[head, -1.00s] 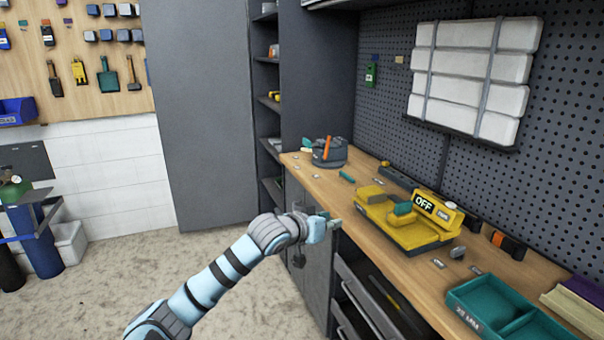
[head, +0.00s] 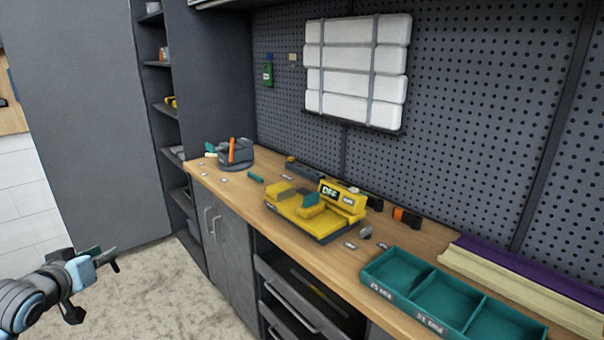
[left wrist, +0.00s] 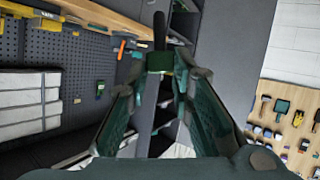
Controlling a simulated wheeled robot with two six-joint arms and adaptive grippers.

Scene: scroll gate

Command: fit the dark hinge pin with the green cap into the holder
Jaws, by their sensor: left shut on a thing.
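The dark hinge pin (left wrist: 160,30) with its green cap (left wrist: 160,62) shows in the left wrist view. My left gripper (left wrist: 160,72) is shut on the capped end, and the dark shaft points away from it. In the head view my left gripper (head: 92,260) is at the lower left, over the floor and well apart from the bench, with the dark pin (head: 108,256) sticking out. A round dark grey holder (head: 236,160) with an orange stick in it stands at the bench's far left end; I cannot tell whether it is the task's holder. My right gripper is out of view.
A yellow fixture (head: 316,213) with an OFF sign sits mid-bench. A teal tray (head: 430,283) with compartments is at the bench's near right. A small teal piece (head: 255,178) lies near the round holder. Drawers (head: 290,290) stand open below the bench (head: 345,255).

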